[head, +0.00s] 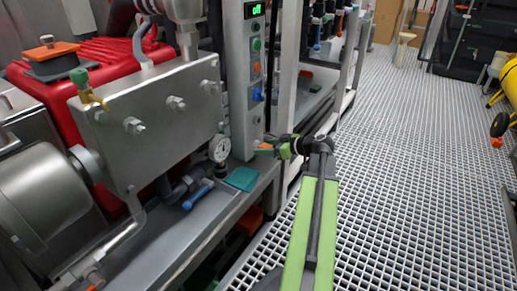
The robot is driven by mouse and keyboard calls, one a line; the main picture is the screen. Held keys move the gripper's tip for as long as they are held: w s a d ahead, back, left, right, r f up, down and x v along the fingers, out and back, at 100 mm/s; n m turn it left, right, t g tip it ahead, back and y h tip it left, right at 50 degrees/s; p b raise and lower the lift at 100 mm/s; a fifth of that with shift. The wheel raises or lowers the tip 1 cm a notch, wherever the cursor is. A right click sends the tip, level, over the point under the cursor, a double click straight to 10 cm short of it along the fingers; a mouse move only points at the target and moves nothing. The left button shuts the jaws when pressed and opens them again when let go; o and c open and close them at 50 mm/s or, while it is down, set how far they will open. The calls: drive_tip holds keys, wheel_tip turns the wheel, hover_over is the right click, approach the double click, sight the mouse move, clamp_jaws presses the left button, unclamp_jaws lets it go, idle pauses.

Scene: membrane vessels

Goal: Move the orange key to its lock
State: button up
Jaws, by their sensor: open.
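My gripper (268,150) is open at the end of my green and black arm. It points left at the lower part of the grey control column (240,100). A small orange piece (265,146) shows at its fingertips, against the column; it may be the orange key, but it is too small to tell. I cannot tell whether the fingers touch it. The column's front carries a green lit display, a green button, an orange button (257,69) and a blue knob (257,94). I cannot make out which part is the lock.
A red pump with a steel block (150,125) and a gauge (219,148) stands left of the column. A teal pad (242,178) and a blue-handled valve (198,195) are on the bench. The grating floor (400,180) at right is mostly clear.

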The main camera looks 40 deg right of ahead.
idle(0.9)
clamp_jaws()
drive_tip(key=shift+s, duration=0.1)
idle(0.4)
drive_tip(key=s, duration=0.2)
drive_tip(key=s+d, duration=0.1)
drive_tip(key=s, duration=0.2)
drive_tip(key=shift+s+d, duration=0.2)
drive_tip(key=shift+s, duration=0.1)
idle(0.8)
